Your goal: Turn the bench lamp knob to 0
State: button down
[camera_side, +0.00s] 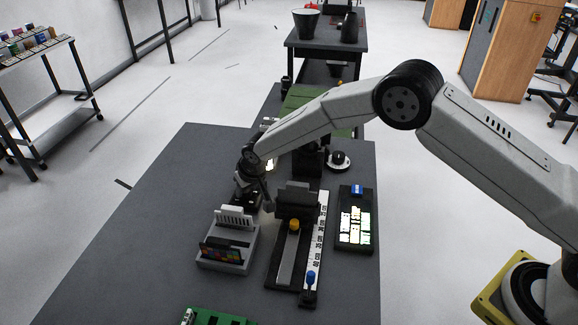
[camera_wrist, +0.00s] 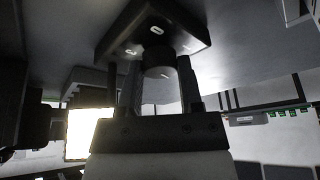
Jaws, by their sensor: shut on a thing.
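The bench lamp knob (camera_wrist: 158,57) is a short dark round knob under a black square plate (camera_wrist: 196,40) with small white marks in the wrist view. My gripper (camera_wrist: 160,80) is shut on the knob, with one finger on each side of it. In the side view my gripper (camera_side: 247,192) points down at the far left part of the dark table, and it hides the knob there.
A grey box with white and coloured cards (camera_side: 228,247) stands close in front of my gripper. A green board (camera_side: 215,317) lies at the near edge.

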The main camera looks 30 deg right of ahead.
jog(key=shift+c, duration=1.3)
grip_release()
jog(key=v, duration=0.7)
jog(key=shift+s+r, duration=0.2)
jog(key=shift+r, duration=0.2)
